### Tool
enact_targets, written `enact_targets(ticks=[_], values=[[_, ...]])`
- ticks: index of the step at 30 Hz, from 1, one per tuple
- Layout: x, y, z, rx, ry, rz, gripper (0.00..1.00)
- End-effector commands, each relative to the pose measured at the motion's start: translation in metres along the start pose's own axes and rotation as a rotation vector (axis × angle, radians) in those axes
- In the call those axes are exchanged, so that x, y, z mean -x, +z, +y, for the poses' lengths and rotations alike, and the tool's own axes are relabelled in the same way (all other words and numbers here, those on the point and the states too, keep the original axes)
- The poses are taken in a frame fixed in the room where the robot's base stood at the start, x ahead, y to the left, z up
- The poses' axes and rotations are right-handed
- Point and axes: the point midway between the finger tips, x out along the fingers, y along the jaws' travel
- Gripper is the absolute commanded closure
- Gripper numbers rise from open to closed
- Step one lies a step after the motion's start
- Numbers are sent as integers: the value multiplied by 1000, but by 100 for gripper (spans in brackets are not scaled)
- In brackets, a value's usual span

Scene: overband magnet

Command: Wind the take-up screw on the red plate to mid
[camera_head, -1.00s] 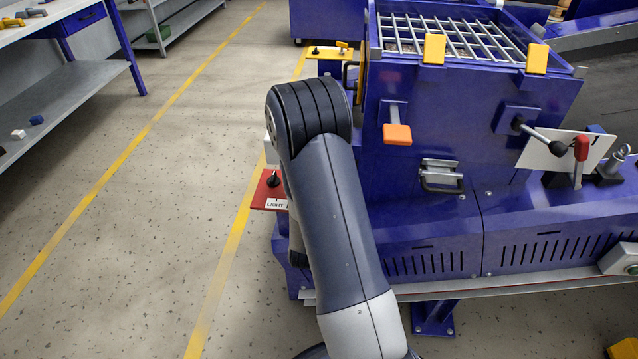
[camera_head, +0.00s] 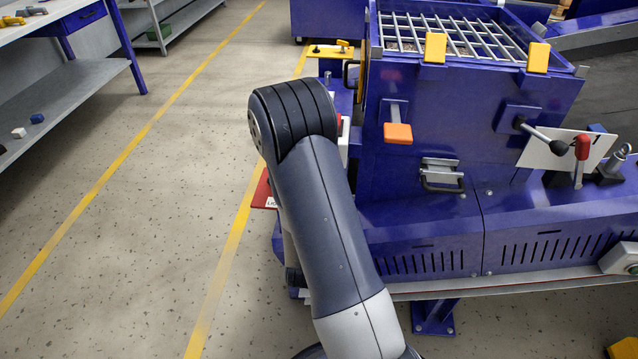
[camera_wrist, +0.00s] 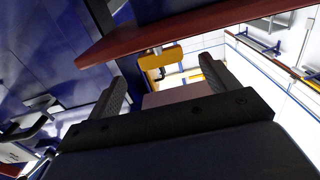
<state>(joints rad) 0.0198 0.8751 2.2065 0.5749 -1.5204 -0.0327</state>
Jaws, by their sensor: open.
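The red plate (camera_head: 263,191) sticks out from the left side of the blue machine in the head view. My arm covers most of it. The take-up screw is hidden behind my arm there, and I cannot make it out in the wrist view. In the wrist view the red plate (camera_wrist: 190,27) crosses the top as a long dark red edge, seen close up. My gripper (camera_wrist: 160,73) is open, with its two fingers apart just below that edge and nothing visible between them. Whether the fingers touch the plate I cannot tell.
A yellow plate (camera_head: 331,52) juts from the machine farther back; a yellow piece (camera_wrist: 157,57) shows beyond my fingers. The blue machine (camera_head: 455,130) stands right of my arm, with an orange-ended handle (camera_head: 398,133). The floor to the left is clear up to a shelf bench (camera_head: 60,90).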

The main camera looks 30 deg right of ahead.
Motion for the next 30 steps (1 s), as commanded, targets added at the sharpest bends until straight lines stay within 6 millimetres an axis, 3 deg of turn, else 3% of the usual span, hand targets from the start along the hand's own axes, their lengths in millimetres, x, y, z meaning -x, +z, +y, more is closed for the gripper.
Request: enact_targets(ticks=[1, 6, 12, 25, 30], values=[[13, 1, -1, 3, -5, -4, 18], [42, 1, -1, 3, -5, -2, 18], [59, 0, 0, 1, -2, -1, 18], [62, 0, 0, 0, 1, 1, 18], [54, 0, 0, -1, 2, 1, 18]])
